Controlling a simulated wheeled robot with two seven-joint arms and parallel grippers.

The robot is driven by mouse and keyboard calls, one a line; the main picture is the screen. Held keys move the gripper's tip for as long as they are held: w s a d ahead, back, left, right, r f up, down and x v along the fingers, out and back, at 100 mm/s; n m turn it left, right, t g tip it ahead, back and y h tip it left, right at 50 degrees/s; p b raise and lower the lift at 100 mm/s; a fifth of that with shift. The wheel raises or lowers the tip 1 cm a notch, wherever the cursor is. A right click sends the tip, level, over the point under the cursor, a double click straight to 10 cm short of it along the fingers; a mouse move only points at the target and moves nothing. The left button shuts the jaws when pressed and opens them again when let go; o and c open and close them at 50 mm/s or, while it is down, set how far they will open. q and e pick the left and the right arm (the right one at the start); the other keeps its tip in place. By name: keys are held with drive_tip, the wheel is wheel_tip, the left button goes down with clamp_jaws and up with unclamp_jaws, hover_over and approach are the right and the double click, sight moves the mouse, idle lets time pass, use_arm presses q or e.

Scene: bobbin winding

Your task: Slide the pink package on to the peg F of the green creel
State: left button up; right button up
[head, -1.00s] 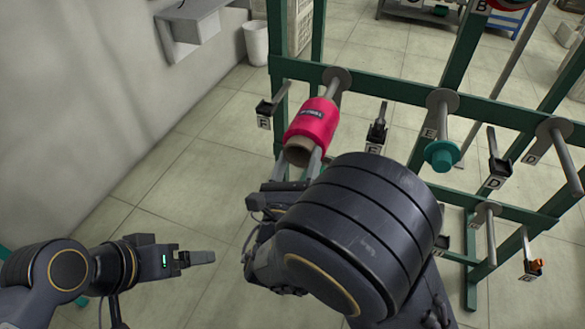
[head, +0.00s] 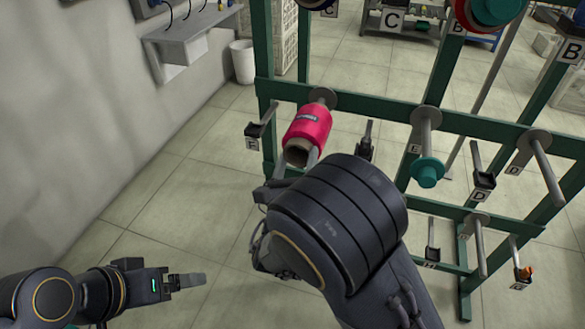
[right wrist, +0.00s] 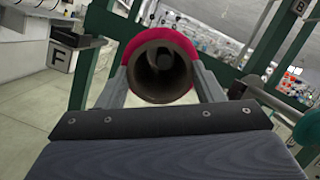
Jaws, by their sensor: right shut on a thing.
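The pink package (head: 308,125), a pink wound cone on a brown tube, sits around peg F of the green creel (head: 365,105). Its far end is close to the peg's round disc (head: 323,97), with a short bit of peg between. In the right wrist view I look into the package's open tube (right wrist: 160,72), and a dark round peg end shows inside. My right gripper (right wrist: 162,78) is shut on the package, one finger on each side; in the head view my wrist mostly hides it. My left gripper (head: 188,280) is away at lower left, apart from everything; its jaw gap is not clear.
The F label (head: 252,136) hangs on a bracket left of the package. Peg E (head: 426,140), right of it, carries a teal piece (head: 428,172) at its tip. Peg D (head: 548,170) is bare. A wall and shelf (head: 190,35) stand at left; the floor between is clear.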

sight(302, 158)
drive_tip(key=shift+w+d, duration=0.15)
drive_tip(key=shift+w, duration=0.35)
drive_tip(key=shift+w+d, duration=0.25)
drive_tip(key=shift+w, duration=0.55)
drive_tip(key=shift+w+d, duration=0.25)
drive_tip(key=shift+w, duration=0.5)
drive_tip(key=shift+f, duration=0.2)
drive_tip(key=o, duration=1.8)
drive_tip(key=shift+c, duration=0.2)
drive_tip(key=shift+f, duration=0.1)
drive_tip(key=v, duration=0.8)
